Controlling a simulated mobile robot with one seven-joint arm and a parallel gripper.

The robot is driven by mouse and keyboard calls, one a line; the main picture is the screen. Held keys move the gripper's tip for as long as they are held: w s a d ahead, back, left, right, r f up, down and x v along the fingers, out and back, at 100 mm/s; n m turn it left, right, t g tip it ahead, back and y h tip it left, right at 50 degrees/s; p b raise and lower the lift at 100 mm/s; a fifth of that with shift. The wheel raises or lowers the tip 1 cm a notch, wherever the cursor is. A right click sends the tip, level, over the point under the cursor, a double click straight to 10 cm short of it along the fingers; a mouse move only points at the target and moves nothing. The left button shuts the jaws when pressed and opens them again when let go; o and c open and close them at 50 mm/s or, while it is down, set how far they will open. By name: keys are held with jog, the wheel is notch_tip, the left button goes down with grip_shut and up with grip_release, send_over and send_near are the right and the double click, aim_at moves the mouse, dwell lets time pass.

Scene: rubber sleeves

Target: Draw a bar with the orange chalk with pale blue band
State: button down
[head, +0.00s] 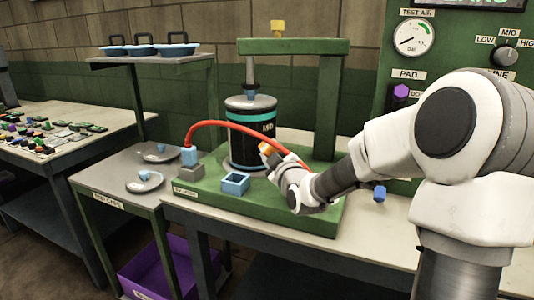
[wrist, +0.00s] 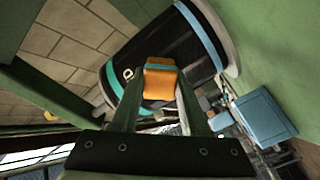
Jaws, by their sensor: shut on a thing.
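The orange chalk (wrist: 160,82) is between the fingers of my gripper (wrist: 160,100) in the wrist view, its end pointing at the black cylinder. In the head view the chalk (head: 265,148) shows as a small orange piece at the tip of my gripper (head: 275,158), in front of the lower right of the black cylinder (head: 245,150). The cylinder stands upright, has teal bands and bears white letters. I cannot tell whether the chalk touches it. No chalk mark is visible on it.
A green press frame (head: 331,100) surrounds the cylinder. A red hose (head: 225,123) arches across its front from a blue block (head: 189,156). An open blue box (head: 235,183) sits on the green base. A side table (head: 110,170) holds two round dishes.

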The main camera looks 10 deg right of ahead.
jog(key=shift+f, duration=0.1)
jog(key=a+b, duration=0.2)
jog(key=shift+a, duration=0.4)
jog(key=shift+a+r+b, duration=0.2)
jog(key=shift+a+b, duration=0.35)
jog(key=shift+a, duration=0.2)
jog(key=shift+s, duration=0.1)
jog(key=shift+s+d+f, duration=0.1)
jog(key=shift+s+d, duration=0.1)
jog(key=shift+s, duration=1.25)
jog(key=shift+s+d, duration=0.15)
jog(key=shift+s, duration=1.3)
jog(key=shift+s+d, duration=0.1)
jog(key=shift+s, duration=1.45)
